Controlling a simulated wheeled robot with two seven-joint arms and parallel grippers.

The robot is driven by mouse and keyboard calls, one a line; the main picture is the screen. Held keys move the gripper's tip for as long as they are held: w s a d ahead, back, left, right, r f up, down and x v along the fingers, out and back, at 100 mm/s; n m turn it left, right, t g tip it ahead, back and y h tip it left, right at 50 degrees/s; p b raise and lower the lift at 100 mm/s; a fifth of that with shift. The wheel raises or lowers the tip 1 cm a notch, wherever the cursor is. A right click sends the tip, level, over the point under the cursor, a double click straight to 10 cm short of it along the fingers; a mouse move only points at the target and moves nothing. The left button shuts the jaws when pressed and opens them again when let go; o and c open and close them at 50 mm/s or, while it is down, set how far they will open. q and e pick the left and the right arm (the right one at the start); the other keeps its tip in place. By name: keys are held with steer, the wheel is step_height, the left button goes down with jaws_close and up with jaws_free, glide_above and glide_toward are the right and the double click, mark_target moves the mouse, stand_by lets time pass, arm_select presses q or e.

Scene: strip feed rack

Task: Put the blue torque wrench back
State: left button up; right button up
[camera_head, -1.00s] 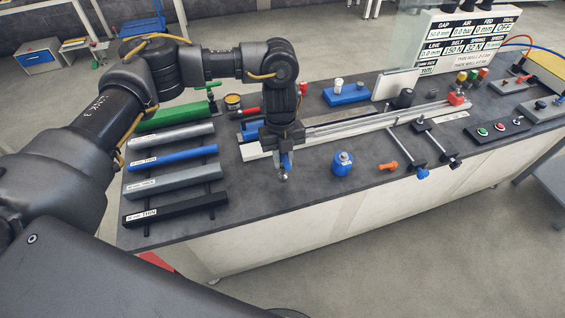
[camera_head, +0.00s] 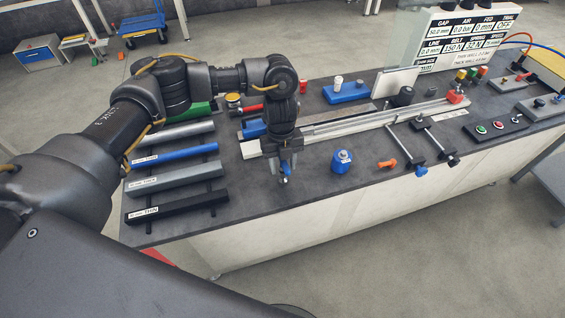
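My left gripper (camera_head: 284,164) hangs pointing down over the front part of the bench, between the rack of bars and the blue knob-topped cylinder. A small upright blue piece with a grey lower end, which looks like the blue torque wrench (camera_head: 285,169), shows between its fingers. The gripper appears shut on it. The fingers hide much of the wrench, and I cannot tell whether its lower end touches the bench top. My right gripper is not in view.
Several labelled bars, one blue (camera_head: 175,155), lie on the left. A long metal rail (camera_head: 375,121) runs behind the gripper. The bench front (camera_head: 300,210) is clear.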

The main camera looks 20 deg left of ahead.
arm_select(q)
steer(key=shift+r, duration=0.2)
steer(key=shift+w+r, duration=0.1)
steer(key=shift+r, duration=0.1)
steer(key=r, duration=0.3)
steer(key=r+b, duration=0.1)
steer(key=r, duration=0.2)
steer(key=w+r+b, duration=0.1)
steer(key=r, duration=0.3)
steer(key=shift+a+r, duration=0.1)
steer(key=shift+a, duration=0.3)
steer(key=shift+r, duration=0.7)
